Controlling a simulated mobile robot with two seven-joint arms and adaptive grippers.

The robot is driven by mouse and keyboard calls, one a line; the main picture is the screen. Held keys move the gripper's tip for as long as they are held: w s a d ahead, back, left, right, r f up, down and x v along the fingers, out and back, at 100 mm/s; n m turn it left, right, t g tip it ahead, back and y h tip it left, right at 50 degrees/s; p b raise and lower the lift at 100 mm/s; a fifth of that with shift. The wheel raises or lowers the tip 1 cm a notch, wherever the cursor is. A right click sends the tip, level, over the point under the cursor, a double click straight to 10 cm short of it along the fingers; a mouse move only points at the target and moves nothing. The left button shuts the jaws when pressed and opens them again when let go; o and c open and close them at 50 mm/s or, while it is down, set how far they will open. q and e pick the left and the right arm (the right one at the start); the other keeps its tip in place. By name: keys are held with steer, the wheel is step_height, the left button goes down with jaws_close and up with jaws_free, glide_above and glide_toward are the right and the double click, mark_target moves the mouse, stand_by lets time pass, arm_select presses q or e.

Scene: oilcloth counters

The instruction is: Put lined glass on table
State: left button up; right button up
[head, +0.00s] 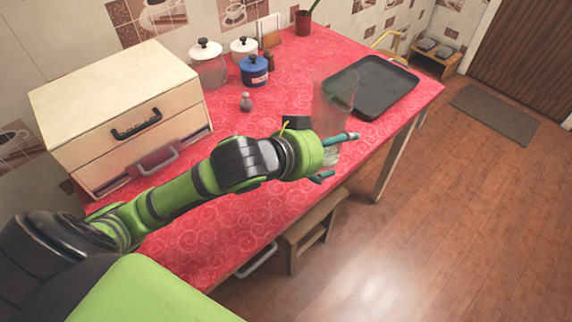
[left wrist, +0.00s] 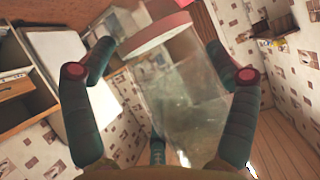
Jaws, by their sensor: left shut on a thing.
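The lined glass is a tall clear glass (head: 332,100) in the head view, upright at the front edge of the red table (head: 285,110). My left gripper (head: 337,157) is shut on the lower part of the glass. In the left wrist view the glass (left wrist: 180,95) lies between the fingers of my left gripper (left wrist: 160,95). I cannot tell whether its base touches the table. My right gripper is in neither view.
A black tray (head: 371,88) lies right of the glass. A wooden drawer box (head: 115,90), lidded jars (head: 208,65), a blue canister (head: 254,72) and a small shaker (head: 246,102) stand behind my arm. A stool (head: 310,225) is below the front edge.

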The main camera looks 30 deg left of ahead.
arm_select(q)
steer(key=a+f+b, duration=0.1)
steer(key=b, duration=0.1)
steer(key=w+a+f+b, duration=0.1)
steer(key=shift+a+b, duration=0.35)
steer(key=shift+b, duration=0.05)
steer(key=w+a+f, duration=0.1)
steer(key=a+f, duration=0.1)
steer(key=w+a+f+b, duration=0.1)
steer(key=a+f, duration=0.2)
steer(key=w+a+f, duration=0.1)
steer(key=a+f, duration=0.2)
steer(key=shift+f, duration=0.4)
steer(key=o, duration=1.2)
steer(key=shift+f, duration=0.15)
steer(key=shift+o, duration=0.2)
steer(key=shift+s, duration=0.1)
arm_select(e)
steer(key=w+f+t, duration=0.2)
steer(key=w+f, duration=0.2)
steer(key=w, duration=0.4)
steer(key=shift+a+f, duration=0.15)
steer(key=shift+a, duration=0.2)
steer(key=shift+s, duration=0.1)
